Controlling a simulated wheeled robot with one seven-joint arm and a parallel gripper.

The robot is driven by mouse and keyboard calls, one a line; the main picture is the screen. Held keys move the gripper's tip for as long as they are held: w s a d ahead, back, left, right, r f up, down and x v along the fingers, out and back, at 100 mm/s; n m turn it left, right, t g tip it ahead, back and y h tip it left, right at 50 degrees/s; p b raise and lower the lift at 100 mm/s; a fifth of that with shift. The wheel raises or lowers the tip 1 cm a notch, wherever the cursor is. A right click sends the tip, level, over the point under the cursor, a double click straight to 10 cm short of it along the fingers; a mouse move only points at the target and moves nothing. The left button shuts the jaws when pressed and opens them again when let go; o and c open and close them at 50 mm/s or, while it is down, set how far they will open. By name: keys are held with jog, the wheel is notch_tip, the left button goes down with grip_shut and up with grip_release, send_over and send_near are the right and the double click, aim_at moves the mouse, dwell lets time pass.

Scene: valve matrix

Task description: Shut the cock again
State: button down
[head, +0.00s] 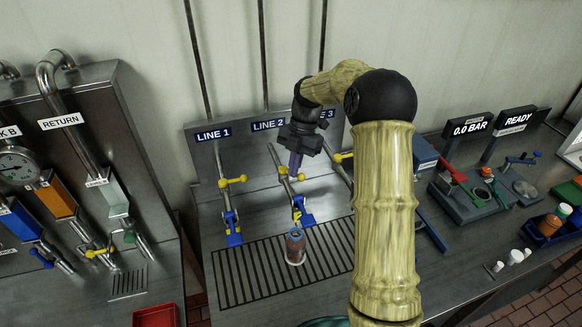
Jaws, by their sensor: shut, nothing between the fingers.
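Three pipes with yellow cock handles stand under labels LINE 1, LINE 2 and one partly hidden ending in 3. The LINE 1 handle (233,180) lies crosswise on its pipe. The LINE 2 handle (283,171) shows beside and below my gripper (295,171). My gripper is shut and empty, its purple fingers pointing down at the LINE 2 cock; I cannot tell whether they touch it. A blue outlet (304,216) ends the LINE 2 pipe. A brown and white container (295,247) stands below it on the grate (250,278). The third handle (342,157) is partly behind my arm.
A panel (95,110) with a gauge, RETURN label and pipes stands at left. At right are a 0.0 BAR display (468,128), a READY display (517,121), a grey fixture (468,203) and a blue tray (553,228) of containers. A red tray (154,316) sits front left.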

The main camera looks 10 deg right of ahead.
jog(key=shift+w+d+r, duration=0.1)
jog(key=shift+d, duration=0.05)
jog(key=shift+w+d+n+p, duration=0.45)
jog(key=shift+w+n+p, duration=0.2)
jog(key=shift+n+p, duration=0.25)
jog(key=shift+a, duration=0.15)
jog(key=shift+w+a, duration=0.15)
jog(key=shift+a, duration=0.6)
jog(key=shift+p, duration=0.3)
